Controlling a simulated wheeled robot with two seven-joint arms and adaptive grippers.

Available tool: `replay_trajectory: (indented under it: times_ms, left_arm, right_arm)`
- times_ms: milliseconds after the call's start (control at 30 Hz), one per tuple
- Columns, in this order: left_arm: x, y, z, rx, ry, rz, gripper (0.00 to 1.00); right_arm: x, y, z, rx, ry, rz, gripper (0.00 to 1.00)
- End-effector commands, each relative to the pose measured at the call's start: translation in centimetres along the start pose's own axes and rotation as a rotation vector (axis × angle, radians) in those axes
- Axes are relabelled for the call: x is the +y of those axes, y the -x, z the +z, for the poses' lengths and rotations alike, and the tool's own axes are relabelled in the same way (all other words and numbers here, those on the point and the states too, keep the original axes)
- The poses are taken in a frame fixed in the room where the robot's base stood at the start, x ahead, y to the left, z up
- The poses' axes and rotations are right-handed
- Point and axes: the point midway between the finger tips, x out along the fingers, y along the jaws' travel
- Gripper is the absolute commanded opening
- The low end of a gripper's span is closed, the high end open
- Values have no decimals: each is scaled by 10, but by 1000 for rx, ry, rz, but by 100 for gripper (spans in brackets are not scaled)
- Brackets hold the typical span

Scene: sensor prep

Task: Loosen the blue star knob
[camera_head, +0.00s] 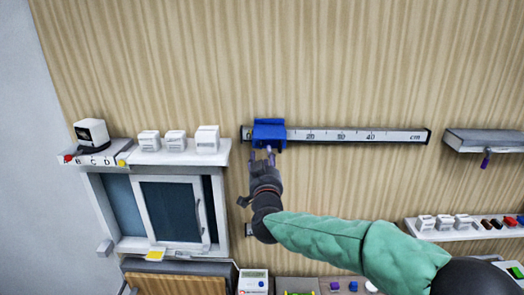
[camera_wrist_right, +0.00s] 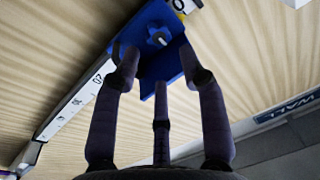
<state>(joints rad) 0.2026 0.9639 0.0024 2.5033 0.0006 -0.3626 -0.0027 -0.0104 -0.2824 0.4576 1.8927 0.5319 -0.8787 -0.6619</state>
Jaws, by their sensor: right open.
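A blue carriage (camera_head: 268,131) sits near the left end of a white scale rail on the wall. My right gripper (camera_head: 262,153) is open just below the carriage, its fingers pointing up toward it. In the right wrist view, the carriage (camera_wrist_right: 152,65) is close ahead, with my right gripper's spread fingers (camera_wrist_right: 159,68) around its lower part. My left gripper is not in view.
The scale rail (camera_head: 380,136) runs right from the carriage. A ledge (camera_head: 215,151) with white boxes and a framed window lie left. A grey shelf (camera_head: 485,138) with a small purple part (camera_head: 486,157) is at right. Wall below the rail is mostly free.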

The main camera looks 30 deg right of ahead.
Motion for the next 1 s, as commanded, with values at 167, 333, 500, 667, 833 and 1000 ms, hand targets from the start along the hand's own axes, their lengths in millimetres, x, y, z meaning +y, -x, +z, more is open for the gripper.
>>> replay_trajectory:
  times_ms: [167, 333, 500, 667, 833, 1000]
  left_arm:
    - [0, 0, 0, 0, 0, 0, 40]
    - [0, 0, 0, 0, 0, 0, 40]
    - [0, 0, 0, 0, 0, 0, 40]
    - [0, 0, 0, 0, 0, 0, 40]
    - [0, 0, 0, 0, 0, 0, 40]
    - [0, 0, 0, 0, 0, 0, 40]
  right_arm:
    - [0, 33, 0, 1, -1, -2, 42]
    - [0, 51, -1, 2, -1, -1, 42]
    - [0, 58, -1, 2, 0, 1, 42]
    - [0, 58, 0, 2, 0, 1, 42]
    - [0, 58, 0, 1, 0, 1, 42]
    - [0, 58, 1, 0, 1, 0, 42]
